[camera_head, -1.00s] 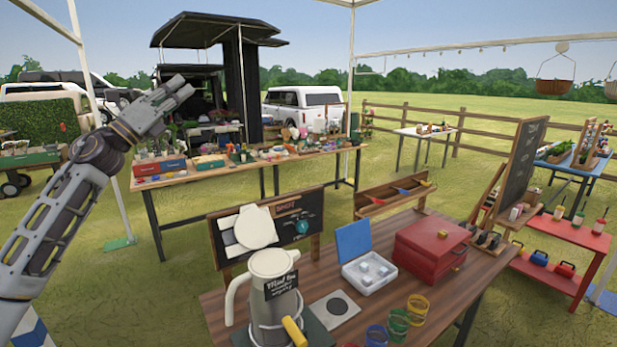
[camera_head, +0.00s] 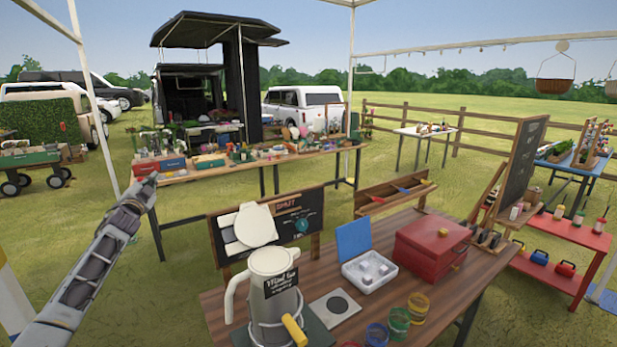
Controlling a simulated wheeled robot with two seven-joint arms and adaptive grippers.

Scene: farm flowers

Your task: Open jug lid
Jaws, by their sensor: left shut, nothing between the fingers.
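The jug (camera_head: 281,302) is a tall grey vessel with a cream rim and handle and a black label, near the front left of the wooden table. My left gripper (camera_head: 150,182) is at the left, well away from the jug and higher than the table, shut and empty. My right gripper is not in view.
A yellow handle (camera_head: 294,329) sticks out at the jug's front. A chalkboard sign (camera_head: 300,215) stands behind the jug. A red box (camera_head: 431,248), a white tray (camera_head: 370,275) and coloured rings (camera_head: 398,321) occupy the table (camera_head: 470,281).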

